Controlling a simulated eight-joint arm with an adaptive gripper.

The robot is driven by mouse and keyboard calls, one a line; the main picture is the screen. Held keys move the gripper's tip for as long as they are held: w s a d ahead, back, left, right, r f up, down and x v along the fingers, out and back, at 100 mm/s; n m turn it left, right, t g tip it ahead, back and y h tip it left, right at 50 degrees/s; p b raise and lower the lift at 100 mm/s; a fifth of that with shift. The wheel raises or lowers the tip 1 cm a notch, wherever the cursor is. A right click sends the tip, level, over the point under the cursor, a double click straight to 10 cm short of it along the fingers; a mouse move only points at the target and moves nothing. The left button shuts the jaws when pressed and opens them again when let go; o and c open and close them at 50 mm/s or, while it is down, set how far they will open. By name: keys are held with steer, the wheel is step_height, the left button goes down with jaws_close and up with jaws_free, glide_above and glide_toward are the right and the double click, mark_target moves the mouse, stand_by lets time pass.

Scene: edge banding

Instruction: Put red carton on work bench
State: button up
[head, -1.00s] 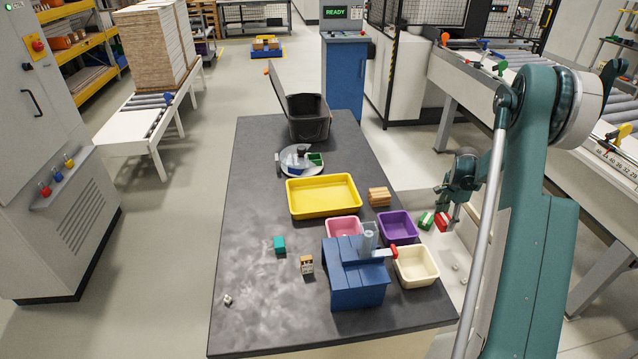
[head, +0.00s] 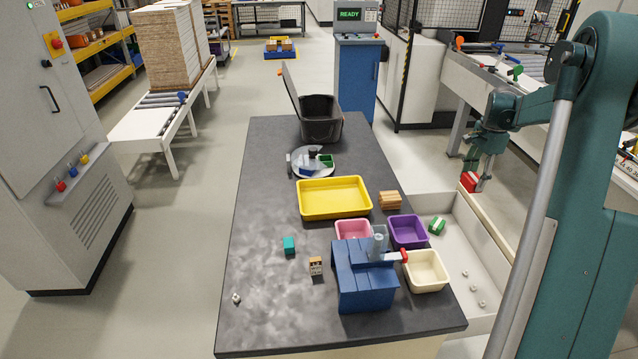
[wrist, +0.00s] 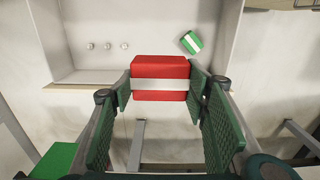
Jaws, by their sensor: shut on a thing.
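The red carton (wrist: 160,72), with a white band across it, is held between the two green pads of my gripper (wrist: 162,92) in the wrist view. In the head view the red carton (head: 468,181) hangs below my gripper (head: 478,172), over the far right edge of the pale bin beside the bench. The dark work bench (head: 265,215) stands to the left of the carton, with a gap between them. My gripper is shut on the carton and raised.
The pale bin (head: 458,222) holds a green carton (head: 437,226) and several small white pieces. On the bench are a yellow tray (head: 333,212), a purple bin (head: 408,232), a cream bin (head: 426,272), a blue box (head: 362,285) and a black bin (head: 320,125). The bench's left side is mostly clear.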

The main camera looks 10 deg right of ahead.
step_height(320, 180, up, 3)
steer(key=shift+f, duration=0.1)
steer(key=a+n+p, duration=0.4)
steer(key=a+n, duration=0.5)
steer(key=a, duration=3.4)
steer(key=s+a+n+p, duration=0.1)
steer(key=s+a+n, duration=0.2)
steer(key=s+a, duration=0.6)
steer(key=s+a+n+p, duration=0.1)
steer(key=s+a+n, duration=0.3)
steer(key=a, duration=0.9)
steer(key=s+a+n+p, duration=0.1)
steer(key=s+a+n, duration=0.1)
steer(key=s+a, duration=0.75)
steer(key=f, duration=0.2)
steer(key=a+f, duration=0.1)
steer(key=f, duration=0.2)
steer(key=shift+w+a, duration=0.1)
steer(key=shift+w, duration=0.05)
steer(key=shift+f, duration=0.1)
steer(key=shift+f, duration=3.05)
